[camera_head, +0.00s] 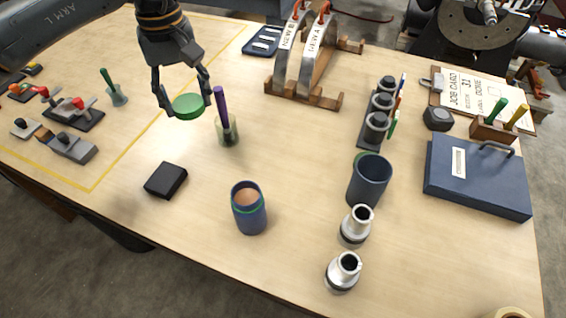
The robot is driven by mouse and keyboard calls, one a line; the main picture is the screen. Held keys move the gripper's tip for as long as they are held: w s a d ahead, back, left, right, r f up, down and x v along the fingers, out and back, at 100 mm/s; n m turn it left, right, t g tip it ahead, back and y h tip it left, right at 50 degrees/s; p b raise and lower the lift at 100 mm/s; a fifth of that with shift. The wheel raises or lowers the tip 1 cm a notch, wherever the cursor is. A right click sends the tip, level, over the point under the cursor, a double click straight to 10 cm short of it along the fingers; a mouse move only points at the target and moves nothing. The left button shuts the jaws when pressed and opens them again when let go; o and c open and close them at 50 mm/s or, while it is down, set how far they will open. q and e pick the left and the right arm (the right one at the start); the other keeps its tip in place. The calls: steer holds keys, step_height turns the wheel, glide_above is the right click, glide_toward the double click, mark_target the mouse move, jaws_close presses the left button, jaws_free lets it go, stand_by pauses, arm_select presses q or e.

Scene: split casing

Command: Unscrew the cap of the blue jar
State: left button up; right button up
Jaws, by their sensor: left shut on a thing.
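The blue jar (250,213) stands upright near the front middle of the table. Its top is uncovered, with a green ring near the rim and a tan-brown content showing inside. My left gripper (184,102) is at the upper left of the jar, pointing down, with its fingers around a flat green cap (188,106). The cap is apart from the jar and looks held above the table; its exact height is hard to tell. My right gripper is not clearly visible.
A clear cup with a purple-handled tool (227,131) stands close right of the cap. A black box (166,180) lies left of the jar. A dark blue cup (369,181) and two metal fittings (355,227) stand to its right. A blue case (478,179) lies far right.

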arm_select(q)
steer(key=shift+d+f+n, duration=0.45)
steer(key=shift+n, duration=0.65)
steer(key=s+d+f+m+p, duration=0.1)
steer(key=s+d+m, duration=0.45)
steer(key=m, duration=0.45)
steer(key=s+d+f+m, duration=0.2)
steer(key=s+d+m, duration=0.3)
steer(key=m, duration=0.5)
steer(key=s+d+f+m+p, duration=0.1)
steer(key=s+d+m, duration=0.2)
steer(key=d+m, duration=0.55)
steer(key=p, duration=0.4)
glide_above(283, 168)
steer(key=s, duration=0.1)
steer(key=shift+m, duration=0.45)
step_height(283, 168, down, 9)
steer(key=shift+r, duration=0.1)
steer(key=shift+w+f, duration=0.4)
steer(key=shift+f, duration=0.2)
step_height(283, 168, down, 2)
steer(key=shift+w+f+p, duration=0.1)
steer(key=shift+p, duration=0.5)
steer(key=shift+f, duration=0.55)
